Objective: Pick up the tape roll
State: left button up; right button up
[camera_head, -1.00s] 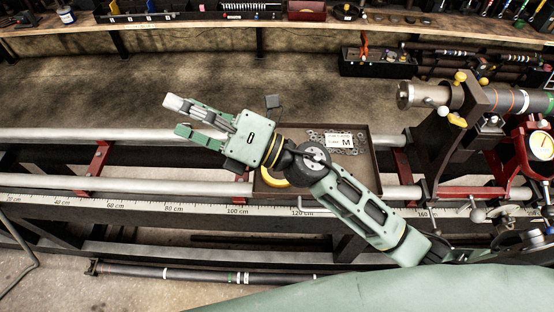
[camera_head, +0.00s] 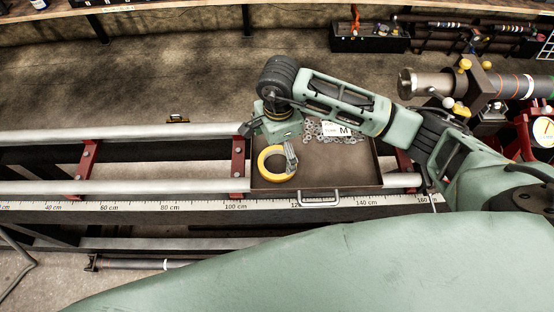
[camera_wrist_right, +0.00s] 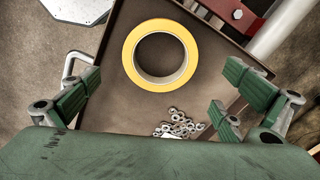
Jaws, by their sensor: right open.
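The yellow tape roll (camera_head: 262,162) lies flat in the left part of a shallow brown tray (camera_head: 335,178). In the right wrist view the tape roll (camera_wrist_right: 131,52) shows whole as a ring with an open centre, ahead of the fingers. My right gripper (camera_head: 268,142) is above the tray's left side, pointing down, with one finger overlapping the roll in the head view. In the wrist view my right gripper (camera_wrist_right: 158,92) has its fingers spread wide with nothing between them. I cannot tell its exact height above the roll. My left gripper is not in view.
Small metal nuts (camera_wrist_right: 178,124) and a white card marked M (camera_head: 338,130) lie in the tray. The tray has a handle (camera_head: 318,199) at its front and sits on lathe rails (camera_head: 120,186). A shaft (camera_head: 425,84) is at right. A black toolbox (camera_head: 370,40) stands behind.

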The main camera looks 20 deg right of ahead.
aim_at(278, 166)
jog(key=f+p, duration=0.1)
jog(key=f, duration=0.1)
jog(key=f+p, duration=0.1)
jog(key=f, duration=0.1)
jog(key=shift+s+a+f, duration=0.15)
jog(key=shift+s+f, duration=0.05)
jog(key=shift+f, duration=0.35)
jog(key=shift+w, duration=0.1)
jog(key=shift+c, duration=0.4)
jog(key=c, duration=1.1)
jog(key=shift+r, duration=0.1)
